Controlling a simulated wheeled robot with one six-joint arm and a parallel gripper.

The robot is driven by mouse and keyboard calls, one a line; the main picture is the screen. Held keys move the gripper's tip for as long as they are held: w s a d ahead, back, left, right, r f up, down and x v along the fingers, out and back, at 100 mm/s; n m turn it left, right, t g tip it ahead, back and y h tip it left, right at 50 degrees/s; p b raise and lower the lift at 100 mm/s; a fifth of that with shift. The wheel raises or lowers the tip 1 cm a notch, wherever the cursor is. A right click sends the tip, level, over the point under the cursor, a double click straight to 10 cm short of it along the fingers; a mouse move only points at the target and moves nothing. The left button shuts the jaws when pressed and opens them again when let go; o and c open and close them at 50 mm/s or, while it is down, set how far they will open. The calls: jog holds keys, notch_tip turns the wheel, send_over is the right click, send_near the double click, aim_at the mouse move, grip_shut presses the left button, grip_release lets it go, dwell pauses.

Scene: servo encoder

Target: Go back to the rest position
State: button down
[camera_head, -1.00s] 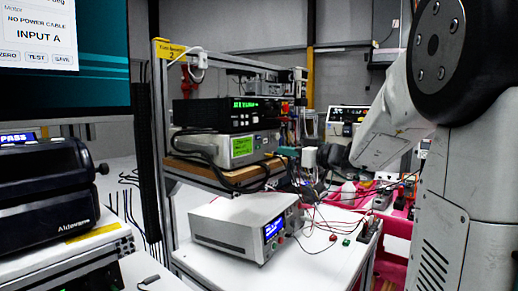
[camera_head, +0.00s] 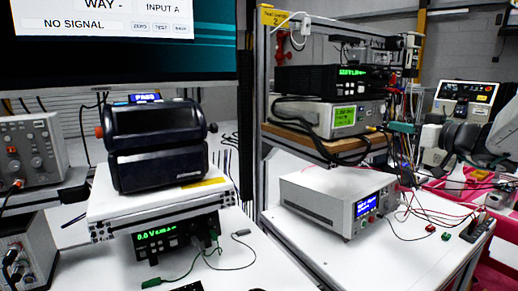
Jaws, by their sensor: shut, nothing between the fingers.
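The rest position itself is not marked by anything I can see.
A monitor (camera_head: 110,55) hangs above. A metal-framed shelf (camera_head: 298,148) carries stacked instruments. A grey power supply (camera_head: 320,203) sits on the white bench (camera_head: 375,265), clear toward the front.

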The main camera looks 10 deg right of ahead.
jog(key=s+a+f+m+g+y, duration=0.1)
jog(key=s+a+f+m+g, duration=0.6)
jog(key=s+a+f+g, duration=0.75)
jog(key=s+a+f+n+h, duration=0.1)
jog(key=s+a+h, duration=0.2)
jog(key=s, duration=0.4)
jog(key=s+a+f+n+g+h, duration=0.1)
jog(key=s+a+f+n+h, duration=0.1)
jog(key=s, duration=0.6)
jog(key=shift+a+h, duration=0.8)
jog(key=shift+h, duration=0.3)
jog(key=shift+s+f, duration=0.1)
jog(key=shift+s, duration=0.05)
